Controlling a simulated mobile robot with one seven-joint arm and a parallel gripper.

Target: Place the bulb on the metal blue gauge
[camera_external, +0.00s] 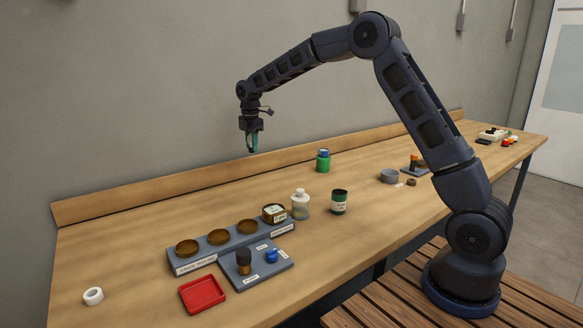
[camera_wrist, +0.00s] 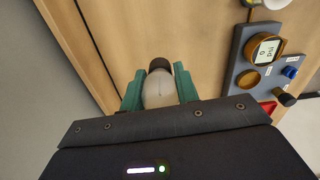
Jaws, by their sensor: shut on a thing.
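My gripper (camera_external: 253,145) is high above the back of the bench, left of its middle. In the wrist view its green fingers (camera_wrist: 158,92) are shut on a pale rounded body with a dark end, which looks like the bulb (camera_wrist: 158,92). The bulb is hardly visible in the external view. A square-looking gauge with a pale display (camera_external: 274,213) sits at the right end of the blue-grey rack (camera_external: 205,256); it also shows in the wrist view (camera_wrist: 267,49). Its casing looks brown, so I cannot tell whether it is the metal blue gauge. My gripper is well apart from it.
The rack has several brown round cups. In front are a panel with a black knob (camera_external: 243,257) and blue knob (camera_external: 272,256), and a red tray (camera_external: 202,294). The bench's left back is clear.

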